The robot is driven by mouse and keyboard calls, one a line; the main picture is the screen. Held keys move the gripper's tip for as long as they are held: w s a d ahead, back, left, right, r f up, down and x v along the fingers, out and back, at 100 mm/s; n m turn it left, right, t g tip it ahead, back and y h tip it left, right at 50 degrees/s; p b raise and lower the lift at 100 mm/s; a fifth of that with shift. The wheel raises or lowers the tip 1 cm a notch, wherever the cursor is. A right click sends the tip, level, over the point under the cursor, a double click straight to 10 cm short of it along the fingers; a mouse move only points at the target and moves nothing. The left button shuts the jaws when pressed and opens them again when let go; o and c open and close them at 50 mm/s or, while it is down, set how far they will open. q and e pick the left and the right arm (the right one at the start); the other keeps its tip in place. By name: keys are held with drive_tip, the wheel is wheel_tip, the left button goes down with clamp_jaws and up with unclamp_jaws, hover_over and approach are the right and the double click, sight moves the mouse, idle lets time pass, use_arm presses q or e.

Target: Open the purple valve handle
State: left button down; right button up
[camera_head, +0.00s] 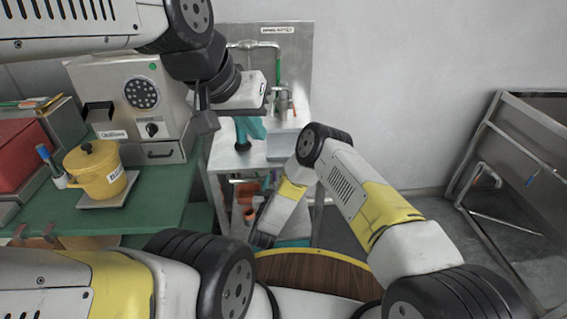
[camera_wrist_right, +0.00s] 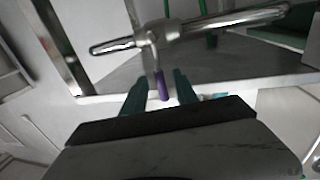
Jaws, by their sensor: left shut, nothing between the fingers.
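The purple valve handle (camera_wrist_right: 162,85) is a short rod hanging from a chrome pipe in the right wrist view. My right gripper (camera_wrist_right: 159,77) has its two dark green fingers apart, one on each side of the handle, with a visible gap at each. I cannot tell how deep the handle sits between them. I cannot make out the purple handle in the head view, and my right fingers are not clear there. My left gripper (camera_head: 250,130) is shut and empty in front of the sink table, its fingers partly hard to tell from the things behind.
A steel sink table (camera_head: 228,158) with taps stands at the back. A green counter (camera_head: 150,215) at left holds a grinder-like machine (camera_head: 128,95) and a yellow pot (camera_head: 97,172). A metal frame (camera_head: 480,150) stands at right. Floor between is partly clear.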

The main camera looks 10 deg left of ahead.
drive_tip(key=shift+w+a, duration=0.1)
drive_tip(key=shift+w, duration=1.05)
drive_tip(key=shift+c, duration=0.2)
clamp_jaws()
idle(0.4)
